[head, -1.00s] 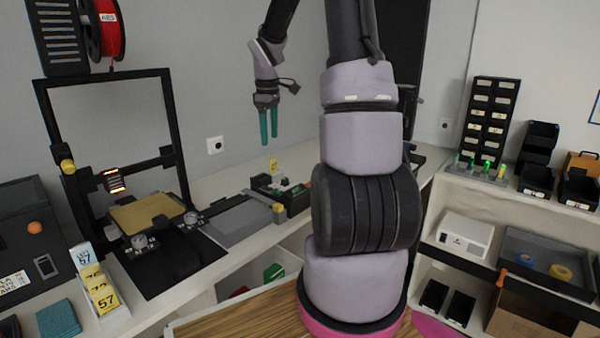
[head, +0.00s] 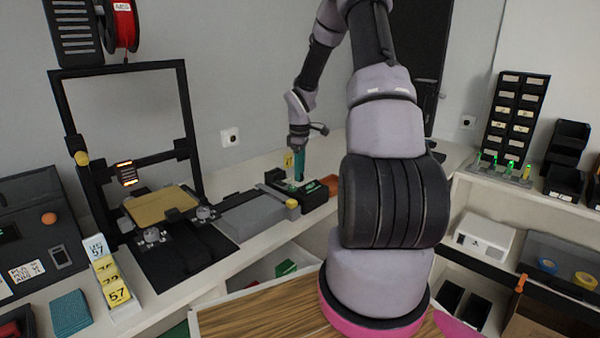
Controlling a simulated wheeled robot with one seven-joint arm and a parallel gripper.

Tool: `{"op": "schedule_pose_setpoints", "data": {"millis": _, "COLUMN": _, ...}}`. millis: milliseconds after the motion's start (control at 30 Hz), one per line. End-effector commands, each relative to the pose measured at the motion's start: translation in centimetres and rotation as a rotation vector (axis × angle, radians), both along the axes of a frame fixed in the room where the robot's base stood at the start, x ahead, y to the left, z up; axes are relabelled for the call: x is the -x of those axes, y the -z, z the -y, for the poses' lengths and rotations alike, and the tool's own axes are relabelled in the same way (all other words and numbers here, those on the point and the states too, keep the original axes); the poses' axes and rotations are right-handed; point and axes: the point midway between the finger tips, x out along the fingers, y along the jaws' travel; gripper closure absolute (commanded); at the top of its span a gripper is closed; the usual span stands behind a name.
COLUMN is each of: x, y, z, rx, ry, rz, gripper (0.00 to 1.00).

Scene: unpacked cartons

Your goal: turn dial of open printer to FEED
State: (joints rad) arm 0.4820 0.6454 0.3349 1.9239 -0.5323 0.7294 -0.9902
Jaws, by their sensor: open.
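The open-frame printer (head: 190,120) stands at the left, with a black frame and a tan bed plate (head: 160,205). Two grey round knobs sit on its low front part, one at the left (head: 152,236) and one at the right (head: 206,213). A yellow knob (head: 82,158) is on its left post. No FEED mark can be read, and I cannot tell which knob is the dial. My gripper (head: 299,179) points down with open teal fingers, right of the printer and low over a black tray of small parts. Its fingertips partly hide the tray's contents.
The black tray (head: 318,197) stands on the white counter beside a grey flat box (head: 252,217). Yellow number cards (head: 116,292) and a dark control box (head: 35,235) stand near the printer's left front. Shelves with bins (head: 518,115) are at the right.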

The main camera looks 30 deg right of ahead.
Motion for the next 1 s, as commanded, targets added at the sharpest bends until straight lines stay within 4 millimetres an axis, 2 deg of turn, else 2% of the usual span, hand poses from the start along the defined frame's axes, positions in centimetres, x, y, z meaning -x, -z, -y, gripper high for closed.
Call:
{"op": "schedule_pose_setpoints", "data": {"millis": 100, "x": 0.03, "y": 0.81, "z": 0.0, "rx": -0.001, "ry": 0.0, "rz": -0.001, "gripper": 0.34}}
{"op": "schedule_pose_setpoints", "data": {"millis": 400, "x": 0.03, "y": 0.97, "z": 0.0, "rx": 0.0, "ry": 0.001, "rz": 0.0, "gripper": 0.34}}
{"op": "schedule_pose_setpoints", "data": {"millis": 567, "x": 0.02, "y": 0.95, "z": -0.01, "rx": 0.0, "ry": 0.001, "rz": 0.0, "gripper": 0.95}}
{"op": "schedule_pose_setpoints", "data": {"millis": 600, "x": 0.01, "y": 0.95, "z": 0.0, "rx": 0.0, "ry": 0.001, "rz": 0.0, "gripper": 1.0}}
{"op": "schedule_pose_setpoints", "data": {"millis": 1000, "x": -0.01, "y": 0.91, "z": -0.09, "rx": -0.001, "ry": 0.063, "rz": 0.001, "gripper": 1.0}}
